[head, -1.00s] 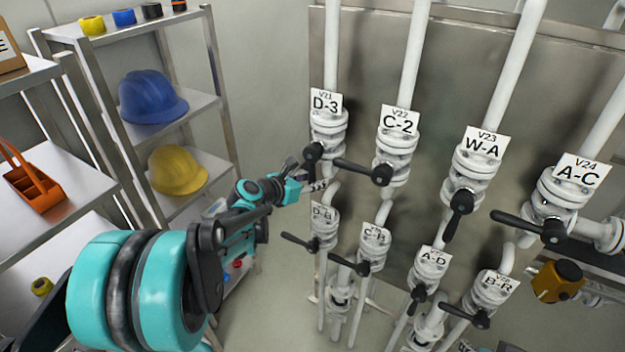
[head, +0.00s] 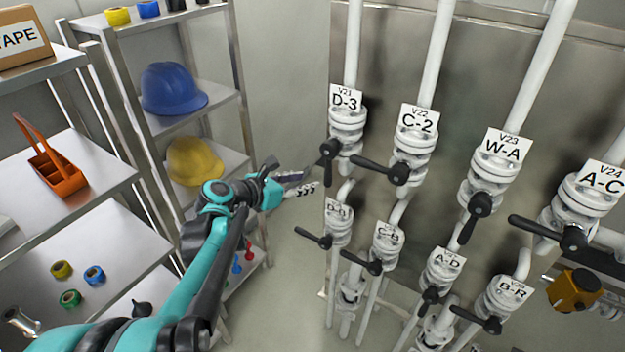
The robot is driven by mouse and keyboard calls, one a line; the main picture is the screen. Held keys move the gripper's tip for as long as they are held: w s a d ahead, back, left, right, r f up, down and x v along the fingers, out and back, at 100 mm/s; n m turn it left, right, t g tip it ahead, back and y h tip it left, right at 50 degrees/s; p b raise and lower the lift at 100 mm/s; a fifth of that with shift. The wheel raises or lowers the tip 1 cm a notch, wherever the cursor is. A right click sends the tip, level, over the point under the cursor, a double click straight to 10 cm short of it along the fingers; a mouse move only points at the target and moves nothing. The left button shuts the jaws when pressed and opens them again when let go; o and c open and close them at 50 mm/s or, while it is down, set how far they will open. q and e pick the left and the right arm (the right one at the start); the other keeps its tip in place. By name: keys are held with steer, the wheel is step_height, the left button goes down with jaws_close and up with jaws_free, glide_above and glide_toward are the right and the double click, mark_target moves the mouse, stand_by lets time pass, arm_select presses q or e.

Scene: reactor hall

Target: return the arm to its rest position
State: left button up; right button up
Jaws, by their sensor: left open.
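My left arm comes in from the lower left, teal and black. My left gripper (head: 306,183) is open and empty, with its fingers pointing right. It appears in front of the gap between the shelf and the valves, just left of the valve tagged D-3 (head: 346,130) and its black handle (head: 329,158). I see a small space between the fingertips and that handle, but the depth is hard to tell. My right gripper is not in view.
Labelled valves with black handles, such as C-2 (head: 411,145) and W-A (head: 495,170), fill the right. Plain wall and floor lie between.

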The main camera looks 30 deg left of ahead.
arm_select(q)
steer(key=shift+s+r, duration=0.1)
steer(key=shift+s, duration=0.15)
stand_by(0.3)
steer(key=s+d+f+m+g+b, duration=0.4)
steer(key=s+d+f+m+b, duration=0.25)
steer(key=d+f+m, duration=0.75)
steer(key=s+d+f+m+g+y+b, duration=0.1)
steer(key=s+f+m+y+b, duration=0.2)
steer(key=m, duration=1.6)
steer(key=s+f+b, duration=0.1)
steer(key=s+f, duration=0.3)
steer(key=s, duration=0.3)
steer(key=shift+d+f+g+y+b, duration=0.15)
steer(key=shift+d+g+y+b, duration=0.1)
steer(key=shift+g+y+b, duration=0.15)
